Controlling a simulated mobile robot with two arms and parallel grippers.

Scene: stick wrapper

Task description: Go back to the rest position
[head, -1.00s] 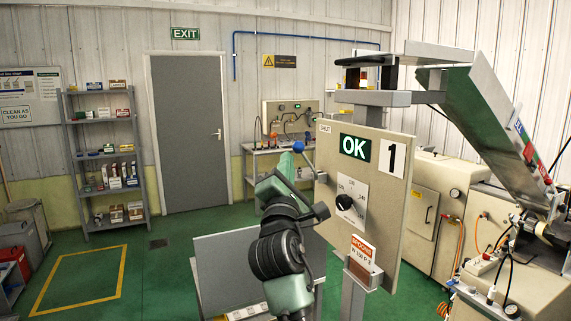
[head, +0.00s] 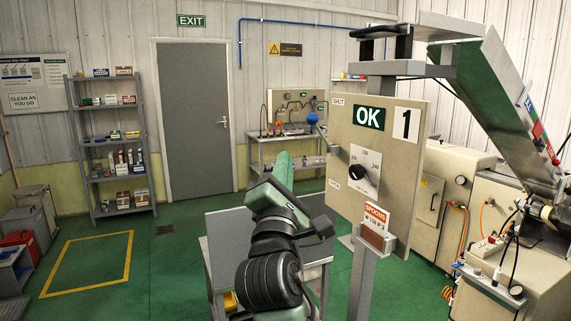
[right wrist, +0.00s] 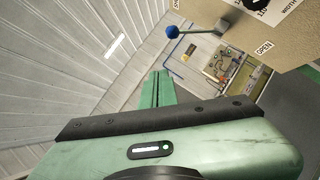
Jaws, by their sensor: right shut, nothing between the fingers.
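My right gripper (head: 284,167) shows in the middle of the head view at the end of my green and black arm, left of the cream control panel (head: 342,118). It is shut with nothing held, and points up and away. In the right wrist view the green gripper fingers (right wrist: 157,90) are together, below the panel's lever with a blue ball (right wrist: 172,31). A gap shows between fingers and lever. The panel carries an OK sign, a number 1 and a black knob (head: 356,171). My left gripper is not in view.
A grey table (head: 228,228) stands behind my right arm. A post with a card holder (head: 375,238) stands to its right. A machine with a sloping chute (head: 497,97) fills the right side. Shelves (head: 111,140) stand at the back left. Green floor at the left is open.

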